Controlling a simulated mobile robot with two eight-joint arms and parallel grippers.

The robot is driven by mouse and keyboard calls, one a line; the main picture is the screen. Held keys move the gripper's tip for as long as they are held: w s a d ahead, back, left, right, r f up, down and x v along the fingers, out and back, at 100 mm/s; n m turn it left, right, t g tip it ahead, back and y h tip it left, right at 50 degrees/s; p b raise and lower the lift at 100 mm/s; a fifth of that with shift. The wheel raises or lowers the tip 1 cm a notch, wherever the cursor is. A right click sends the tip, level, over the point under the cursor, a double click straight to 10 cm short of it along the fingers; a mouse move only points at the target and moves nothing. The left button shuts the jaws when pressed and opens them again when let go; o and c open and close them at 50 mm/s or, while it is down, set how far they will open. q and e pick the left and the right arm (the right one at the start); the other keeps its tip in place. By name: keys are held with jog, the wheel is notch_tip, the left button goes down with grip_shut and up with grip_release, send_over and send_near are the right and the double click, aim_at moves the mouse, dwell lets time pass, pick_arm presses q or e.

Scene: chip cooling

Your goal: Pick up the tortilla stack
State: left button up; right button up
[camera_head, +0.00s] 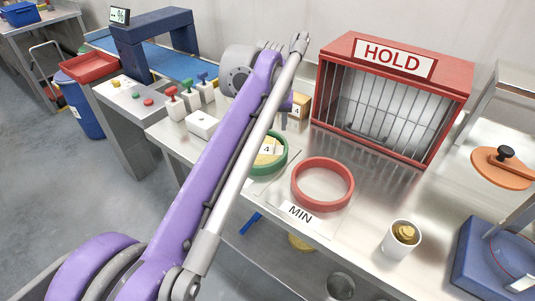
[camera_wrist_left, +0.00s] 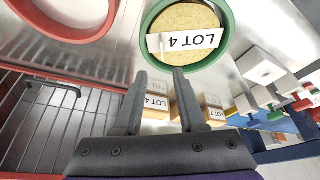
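The tortilla stack (camera_wrist_left: 190,18) is a round tan pile with a white "LOT 4" band. It sits inside a green ring (camera_wrist_left: 148,20) in the left wrist view. In the head view the stack (camera_head: 268,158) and green ring (camera_head: 267,169) are partly hidden by my left arm. My left gripper (camera_wrist_left: 158,75) is open, its two dark fingers apart with nothing held. Its fingertips point toward the near edge of the green ring and look apart from the stack. In the head view the gripper is mostly hidden by my arm. My right gripper is not in view.
A red ring (camera_head: 322,184) lies beside the green one, near a "MIN" label (camera_head: 299,213). A red barred "HOLD" cage (camera_head: 396,96) stands behind. Boxes with lot labels (camera_wrist_left: 155,106) stand near the gripper. A white cup (camera_head: 400,238) and blue scale-like device (camera_head: 497,262) are at right.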

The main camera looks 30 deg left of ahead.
aim_at(260, 148)
pick_arm(q)
jog(key=x, duration=0.4)
jog(key=shift+s+a+f+b, duration=0.1)
jog(key=shift+a+f+b, duration=0.05)
jog(key=shift+b, duration=0.2)
jog(key=shift+s+b+x, duration=0.15)
jog(key=shift+b+x, duration=0.2)
jog(key=shift+x, duration=1.2)
jog(key=shift+s+b+x, duration=0.1)
jog(key=shift+b+x, duration=0.25)
jog(key=shift+x, duration=1.15)
jog(key=shift+c, duration=0.3)
grip_shut()
